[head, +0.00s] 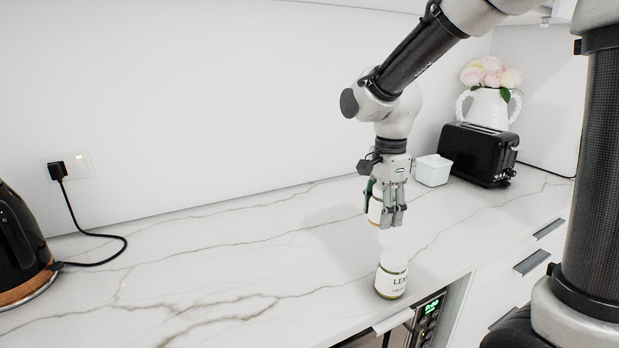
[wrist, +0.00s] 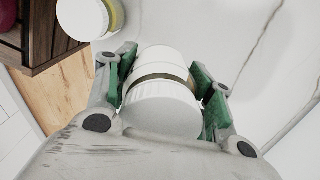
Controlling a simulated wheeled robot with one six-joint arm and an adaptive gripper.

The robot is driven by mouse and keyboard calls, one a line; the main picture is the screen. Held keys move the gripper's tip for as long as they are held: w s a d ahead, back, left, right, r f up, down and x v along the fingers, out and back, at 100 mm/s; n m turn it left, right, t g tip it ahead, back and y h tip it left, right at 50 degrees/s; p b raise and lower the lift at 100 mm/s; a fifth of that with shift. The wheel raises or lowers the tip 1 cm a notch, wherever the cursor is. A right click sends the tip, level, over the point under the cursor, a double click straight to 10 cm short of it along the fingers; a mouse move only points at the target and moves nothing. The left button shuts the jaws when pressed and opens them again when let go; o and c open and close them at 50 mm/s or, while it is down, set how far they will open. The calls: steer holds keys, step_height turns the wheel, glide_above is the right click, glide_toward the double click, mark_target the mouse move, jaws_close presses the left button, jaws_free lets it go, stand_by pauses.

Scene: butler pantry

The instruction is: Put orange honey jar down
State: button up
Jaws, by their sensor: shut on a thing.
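My gripper (head: 388,208) points down over the counter and is shut on a small jar with a white lid, taken as the orange honey jar (head: 376,211). In the head view the fingers cover much of this jar, and its label cannot be read. In the wrist view the white-lidded jar (wrist: 160,106) sits between the two green-padded fingers. It looks upright; I cannot tell whether its base touches the counter. A second white-lidded jar (head: 391,277), its label starting "LEM", stands nearer the front edge. It also shows in the wrist view (wrist: 84,18).
The marble counter (head: 230,260) is clear to the left, up to a black kettle (head: 20,245). A pale green tub (head: 433,171), a black toaster (head: 478,155) and a white flower vase (head: 490,105) stand behind right. A microwave (head: 428,318) sits below the front edge.

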steer(key=n, duration=0.1)
steer(key=w+n, duration=0.1)
steer(key=n, duration=0.1)
steer(key=shift+a+r+n, duration=0.15)
steer(key=shift+n, duration=0.15)
steer(key=w+d+f+n, duration=0.1)
steer(key=w+f+n, duration=0.1)
steer(key=w+n, duration=0.1)
steer(key=w+d+f+n, duration=0.1)
steer(key=w+d+n, duration=0.1)
steer(key=w+n, duration=0.2)
steer(key=w+d+f+n, duration=0.1)
steer(key=w+f+n, duration=0.1)
steer(key=w+n, duration=0.2)
steer(key=shift+d+f+n, duration=0.3)
steer(key=shift+d+n, duration=0.05)
steer(key=shift+n, duration=0.45)
steer(key=shift+m, duration=0.4)
steer(key=d+f, duration=0.3)
steer(key=shift+w+d, duration=0.1)
steer(key=shift+w, duration=0.05)
steer(key=shift+d, duration=0.15)
